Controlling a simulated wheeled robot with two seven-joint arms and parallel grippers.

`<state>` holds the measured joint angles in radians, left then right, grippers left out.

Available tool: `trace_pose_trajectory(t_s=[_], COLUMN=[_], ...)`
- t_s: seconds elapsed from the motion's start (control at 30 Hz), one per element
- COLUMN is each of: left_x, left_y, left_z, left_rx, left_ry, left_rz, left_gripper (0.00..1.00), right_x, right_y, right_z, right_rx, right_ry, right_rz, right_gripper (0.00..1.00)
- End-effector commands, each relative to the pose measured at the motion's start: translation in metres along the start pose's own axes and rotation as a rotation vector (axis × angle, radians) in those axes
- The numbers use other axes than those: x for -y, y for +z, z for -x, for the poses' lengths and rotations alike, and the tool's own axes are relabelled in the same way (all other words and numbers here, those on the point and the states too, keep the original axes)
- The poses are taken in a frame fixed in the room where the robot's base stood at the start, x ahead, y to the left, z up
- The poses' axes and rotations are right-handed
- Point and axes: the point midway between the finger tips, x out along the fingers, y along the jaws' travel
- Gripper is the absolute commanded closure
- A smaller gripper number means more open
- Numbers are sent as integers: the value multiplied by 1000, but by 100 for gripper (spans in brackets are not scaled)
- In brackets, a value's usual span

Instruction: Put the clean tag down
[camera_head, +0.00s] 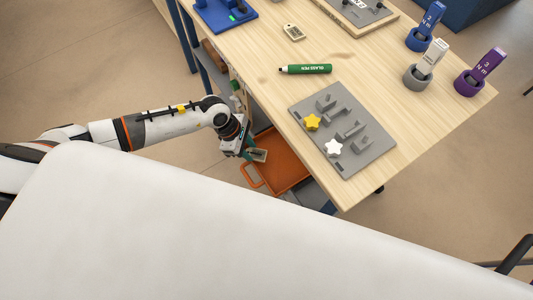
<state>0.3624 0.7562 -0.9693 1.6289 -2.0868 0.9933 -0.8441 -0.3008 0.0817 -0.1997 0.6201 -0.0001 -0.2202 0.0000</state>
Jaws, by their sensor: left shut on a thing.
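My left gripper (250,154) is low beside the table's near edge, over the orange tray. It is shut on a small pale tag (259,155) with a dark patch, which sticks out to the right of the fingers. Its writing is too small to read, so I cannot tell whether it is the clean tag. Another small beige tag (293,32) lies flat on the wooden table, toward the back left. My right gripper is not in view.
An orange tray (290,178) sits below the table top (400,105).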

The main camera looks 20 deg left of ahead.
Motion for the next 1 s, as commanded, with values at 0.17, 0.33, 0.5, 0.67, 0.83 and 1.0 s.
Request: trace_pose_trajectory(t_s=[0.17, 0.33, 0.5, 0.67, 0.83, 1.0], left_x=[1, 1, 0, 0, 0, 0], left_y=[-38, -50, -44, -36, -37, -36], left_z=[-16, -22, -38, -56, -54, -56], left_rx=[-2, 0, 1, 1, 1, 1], left_ry=[1, 0, 1, 0, 0, 0], left_rz=[-1, -1, 1, 2, 1, 0], left_gripper=[86, 86, 86, 86, 86, 86], right_x=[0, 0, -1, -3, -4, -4], right_y=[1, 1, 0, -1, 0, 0], right_z=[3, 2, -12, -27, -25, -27], right_rx=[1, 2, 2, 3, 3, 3], right_ry=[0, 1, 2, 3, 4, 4], right_rz=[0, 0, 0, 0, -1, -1], right_gripper=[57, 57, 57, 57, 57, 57])
